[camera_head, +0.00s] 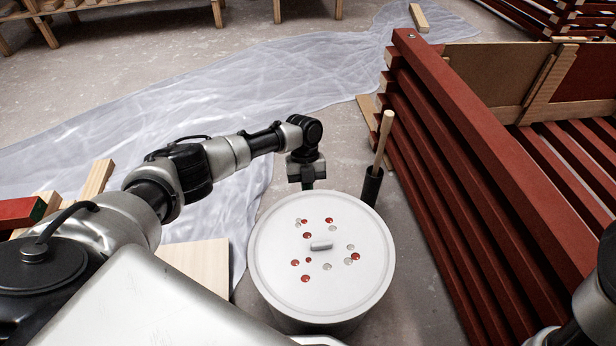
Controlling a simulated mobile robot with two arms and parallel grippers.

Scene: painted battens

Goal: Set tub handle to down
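A round tub with a white lid (285,255) stands on the floor at bottom centre. Red and pale spots mark the lid. A small grey grip (321,245) lies at the lid's middle. I cannot make out any other handle on the tub or its position. My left gripper (308,184) points down at the tub's far rim, close above or behind it. I cannot tell whether it touches the tub, and its fingers are too small and dark to read. Part of my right arm shows at the lower right edge; its gripper is out of view.
A wooden stick (382,142) in a black sleeve (372,187) stands just right of the tub. A stack of red battens (480,130) fills the right side. Clear plastic sheeting (240,85) covers the floor behind. A pale board (200,262) lies left of the tub.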

